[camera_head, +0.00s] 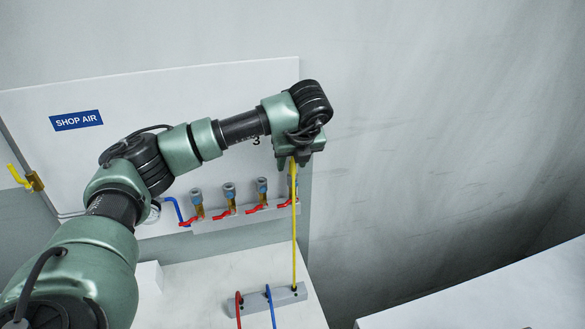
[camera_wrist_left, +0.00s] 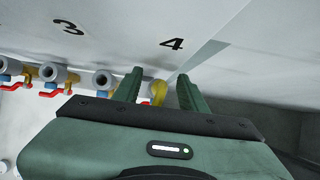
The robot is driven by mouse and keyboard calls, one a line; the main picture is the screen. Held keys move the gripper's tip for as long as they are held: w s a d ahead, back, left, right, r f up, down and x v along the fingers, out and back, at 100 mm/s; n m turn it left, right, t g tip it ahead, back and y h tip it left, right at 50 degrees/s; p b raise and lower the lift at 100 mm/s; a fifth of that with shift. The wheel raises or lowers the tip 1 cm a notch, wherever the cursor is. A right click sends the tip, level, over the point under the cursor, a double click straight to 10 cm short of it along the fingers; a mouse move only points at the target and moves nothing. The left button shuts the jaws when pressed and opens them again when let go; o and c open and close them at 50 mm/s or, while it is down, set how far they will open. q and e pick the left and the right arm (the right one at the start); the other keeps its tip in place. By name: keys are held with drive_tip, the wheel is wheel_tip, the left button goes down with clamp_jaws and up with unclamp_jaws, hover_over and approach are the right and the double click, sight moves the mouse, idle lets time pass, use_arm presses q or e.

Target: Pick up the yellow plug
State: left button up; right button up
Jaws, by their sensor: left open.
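The yellow plug (camera_wrist_left: 158,90) shows in the left wrist view below the number 4, between the two fingers of my left gripper (camera_wrist_left: 158,88). The fingers are apart, one on each side of it; I cannot tell whether either touches it. In the head view my left gripper (camera_head: 298,155) is at the right end of the row of fittings and hides the plug. A yellow hose (camera_head: 294,230) hangs from there down to a grey block (camera_head: 262,303). Whether the plug is seated in a fitting is hidden. My right gripper is not in view.
Several fittings with red levers (camera_head: 230,200) line the panel (camera_head: 200,90) to the left of the gripper. A white surface (camera_head: 500,295) stands at lower right.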

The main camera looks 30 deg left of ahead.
use_arm(q)
clamp_jaws()
